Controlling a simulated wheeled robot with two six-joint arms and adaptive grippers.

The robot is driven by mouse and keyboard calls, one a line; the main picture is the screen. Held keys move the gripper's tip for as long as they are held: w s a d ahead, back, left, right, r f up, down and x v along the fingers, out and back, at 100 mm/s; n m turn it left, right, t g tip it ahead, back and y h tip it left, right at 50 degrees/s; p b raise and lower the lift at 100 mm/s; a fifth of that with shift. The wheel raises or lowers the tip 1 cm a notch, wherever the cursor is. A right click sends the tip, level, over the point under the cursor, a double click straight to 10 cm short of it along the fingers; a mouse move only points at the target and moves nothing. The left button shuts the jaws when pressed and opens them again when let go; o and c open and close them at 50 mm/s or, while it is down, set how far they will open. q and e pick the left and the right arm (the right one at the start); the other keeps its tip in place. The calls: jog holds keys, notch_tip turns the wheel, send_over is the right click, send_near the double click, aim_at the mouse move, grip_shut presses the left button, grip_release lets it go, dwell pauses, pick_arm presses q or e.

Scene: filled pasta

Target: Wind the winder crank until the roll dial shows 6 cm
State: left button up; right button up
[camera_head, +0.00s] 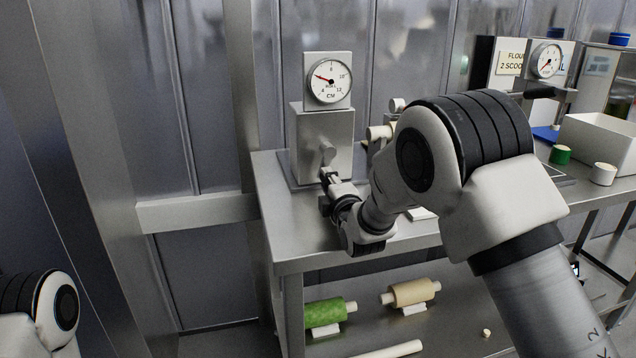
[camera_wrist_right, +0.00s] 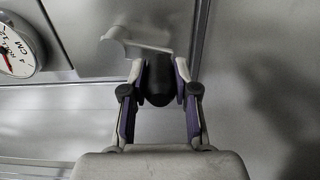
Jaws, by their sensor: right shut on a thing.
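The winder (camera_head: 322,138) is a grey metal box on the bench, with the round white roll dial (camera_head: 331,80) on top. Its red needle points left and slightly up, between the lower-left and top numerals; the exact reading is too small to tell. The winder crank (camera_head: 326,153) is on the box's front; its grey arm (camera_wrist_right: 135,43) shows in the right wrist view. My right gripper (camera_wrist_right: 158,78) is shut on the dark crank handle (camera_wrist_right: 157,88), one finger on each side. The dial (camera_wrist_right: 15,45) is cut off there. My left gripper is out of view.
The steel bench (camera_head: 285,215) extends right, partly hidden by my right arm. A green roll (camera_head: 324,312) and a tan roll (camera_head: 411,292) lie on the lower shelf. A second dial (camera_head: 547,61) and a white bin (camera_head: 598,142) stand at right.

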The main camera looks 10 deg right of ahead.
jog(key=shift+d+f, duration=0.2)
jog(key=shift+d, duration=0.35)
jog(key=o, duration=1.1)
jog(key=shift+d, duration=0.1)
jog(key=shift+r, duration=0.1)
jog(key=s+b, duration=0.1)
jog(key=s, duration=0.8)
jog(key=shift+d, duration=0.1)
